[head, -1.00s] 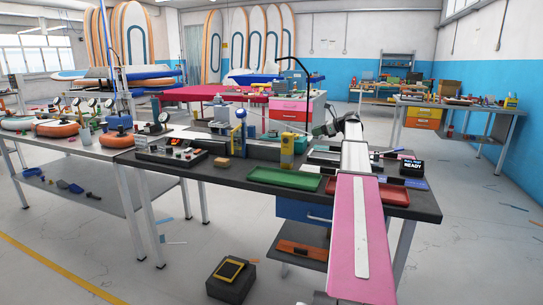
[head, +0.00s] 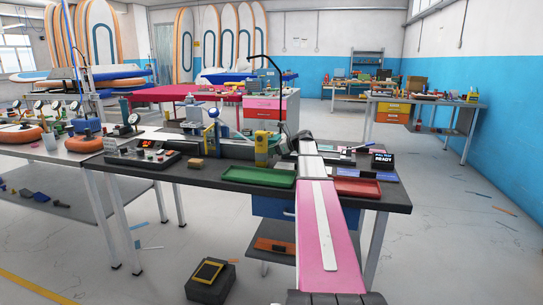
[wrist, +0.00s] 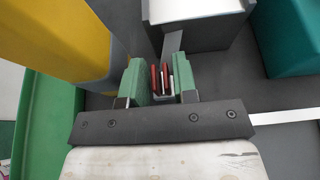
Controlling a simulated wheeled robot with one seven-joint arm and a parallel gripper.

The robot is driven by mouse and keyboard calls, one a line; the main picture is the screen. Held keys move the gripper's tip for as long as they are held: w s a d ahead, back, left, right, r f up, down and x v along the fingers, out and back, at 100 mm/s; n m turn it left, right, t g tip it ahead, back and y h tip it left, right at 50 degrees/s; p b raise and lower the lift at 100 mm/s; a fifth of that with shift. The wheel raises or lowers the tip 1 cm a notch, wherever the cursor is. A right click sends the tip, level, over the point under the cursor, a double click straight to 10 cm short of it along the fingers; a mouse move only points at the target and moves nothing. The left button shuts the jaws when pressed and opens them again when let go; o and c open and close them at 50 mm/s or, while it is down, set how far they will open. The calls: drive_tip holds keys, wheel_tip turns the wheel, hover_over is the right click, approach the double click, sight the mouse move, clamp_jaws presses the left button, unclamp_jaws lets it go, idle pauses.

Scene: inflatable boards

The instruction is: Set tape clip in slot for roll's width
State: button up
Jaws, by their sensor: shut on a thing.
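In the wrist view my gripper (wrist: 161,80) has two green fingers close together, shut on a small red and white piece (wrist: 163,78), likely the tape clip. Its far end meets or overlaps a grey strip (wrist: 173,42) running from a grey, pale-topped block (wrist: 205,35); I cannot tell if they touch. No slot or tape roll can be made out clearly. In the head view my arm reaches over the dark workbench (head: 215,172), and my gripper is mostly hidden behind the arm and bench items.
A yellow block (wrist: 65,35) stands close left of the fingers; a yellow post (head: 262,147) shows in the head view. A green tray (head: 258,176) and a red tray (head: 357,187) lie at the bench front. A teal block (wrist: 290,40) is at the right.

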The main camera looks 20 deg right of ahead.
drive_tip(key=shift+f, duration=1)
drive_tip(key=shift+f, duration=0.1)
drive_tip(key=o, duration=0.9)
drive_tip(key=shift+o, duration=0.2)
